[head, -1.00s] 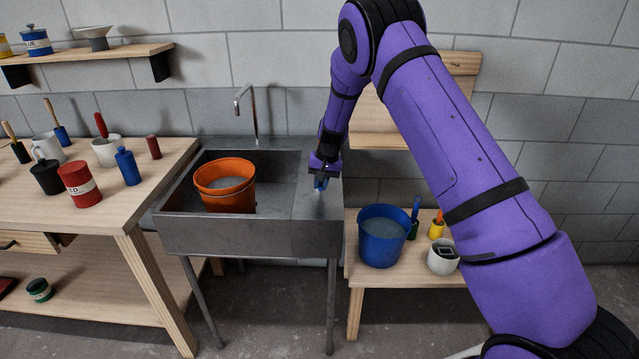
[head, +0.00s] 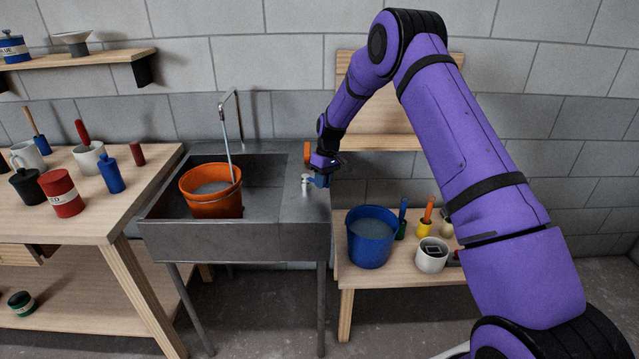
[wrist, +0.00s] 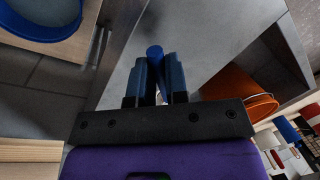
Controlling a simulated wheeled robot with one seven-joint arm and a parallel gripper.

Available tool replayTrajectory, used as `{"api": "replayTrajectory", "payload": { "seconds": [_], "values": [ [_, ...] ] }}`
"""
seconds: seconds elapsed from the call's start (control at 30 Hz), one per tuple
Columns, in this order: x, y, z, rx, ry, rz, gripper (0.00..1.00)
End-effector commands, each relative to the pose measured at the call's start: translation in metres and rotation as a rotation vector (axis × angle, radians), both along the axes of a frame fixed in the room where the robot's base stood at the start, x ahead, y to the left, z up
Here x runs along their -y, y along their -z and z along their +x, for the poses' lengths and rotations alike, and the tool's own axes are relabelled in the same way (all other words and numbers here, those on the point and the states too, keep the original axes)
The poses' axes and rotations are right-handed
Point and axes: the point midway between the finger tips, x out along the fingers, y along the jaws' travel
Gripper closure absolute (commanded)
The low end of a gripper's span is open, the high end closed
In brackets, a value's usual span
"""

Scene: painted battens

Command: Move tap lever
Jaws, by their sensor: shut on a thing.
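The tap lever has a blue end (wrist: 155,52), which shows between my gripper's two fingers in the wrist view. In the head view its pale metal base (head: 305,186) stands on the sink's right-hand deck, with the lever pointing right. My gripper (head: 321,178) is shut on the lever; its fingers also show in the wrist view (wrist: 160,82). The tap spout (head: 230,100) rises behind the sink. A thin stream of water (head: 227,145) falls from it into the orange bucket (head: 212,203), which stands in the basin. The bucket holds grey liquid.
The grey sink (head: 235,240) stands between a wooden workbench (head: 120,205) on the left and a low table (head: 360,278) on the right. A blue bucket (head: 371,248), a white cup (head: 432,262) and handled tools are on the low table. A block wall is behind.

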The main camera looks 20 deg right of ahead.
Motion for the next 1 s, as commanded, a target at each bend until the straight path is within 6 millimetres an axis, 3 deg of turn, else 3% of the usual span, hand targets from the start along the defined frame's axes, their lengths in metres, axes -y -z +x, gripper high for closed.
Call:
{"api": "replayTrajectory", "payload": {
  "seconds": [0.7,0.73,0.83,1.0],
  "values": [
    [0.0051,-0.0004,0.0036,0.002,-0.079,0.0,1.0],
    [0.0052,-0.0005,0.0037,0.002,-0.079,0.0,0.81],
    [0.0051,-0.0003,0.0036,0.002,-0.079,0.0,0.6],
    [0.0051,-0.0002,0.0034,0.001,-0.079,-0.001,0.6]
  ]
}}
